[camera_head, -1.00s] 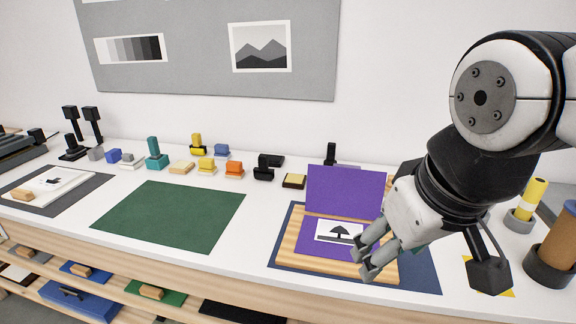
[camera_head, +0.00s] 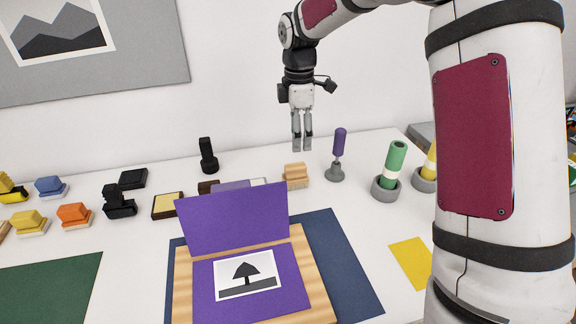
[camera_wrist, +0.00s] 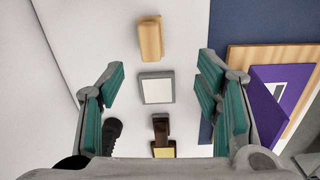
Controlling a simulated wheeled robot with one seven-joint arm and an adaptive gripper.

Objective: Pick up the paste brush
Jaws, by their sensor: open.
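I cannot tell for certain which thing is the paste brush. One candidate is a small dark brown piece (camera_head: 208,187), partly hidden behind the purple board; it also shows in the wrist view (camera_wrist: 161,128) beside a yellow-topped pad. Another is an upright purple handle (camera_head: 340,142) on a grey base, right of the wooden block (camera_head: 295,175). My gripper (camera_head: 302,147) is open and empty, pointing down above the back of the table. In the wrist view its fingers (camera_wrist: 160,75) frame a pale grey-edged square (camera_wrist: 156,90), with the wooden block (camera_wrist: 150,38) beyond.
The purple hinged board (camera_head: 235,218) stands open on a blue mat (camera_head: 345,270), holding a tree print. A black upright handle (camera_head: 208,155) stands behind. Green (camera_head: 395,165) and yellow rolls stand right. My arm link hides the right side.

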